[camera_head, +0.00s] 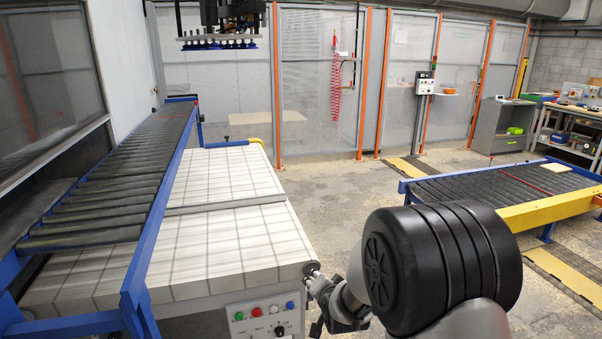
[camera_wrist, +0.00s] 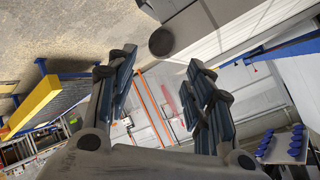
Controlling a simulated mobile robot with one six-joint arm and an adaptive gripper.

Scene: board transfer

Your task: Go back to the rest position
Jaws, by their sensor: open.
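My gripper (camera_head: 318,296) is in the lower middle of the head view, beside the front right corner of the white checked conveyor table, partly hidden by my own arm. In the wrist view, my gripper (camera_wrist: 162,62) shows its two fingers spread wide apart with nothing between them. A small light wooden board (camera_head: 556,168) lies on the right roller conveyor (camera_head: 470,187), far from my gripper.
The checked table (camera_head: 230,245) stands left of my arm, with a button panel (camera_head: 265,318) at its front. A blue-framed roller conveyor (camera_head: 125,180) runs along its left. A suction-cup tool (camera_head: 220,42) hangs above. Open floor (camera_head: 345,200) lies between the conveyors.

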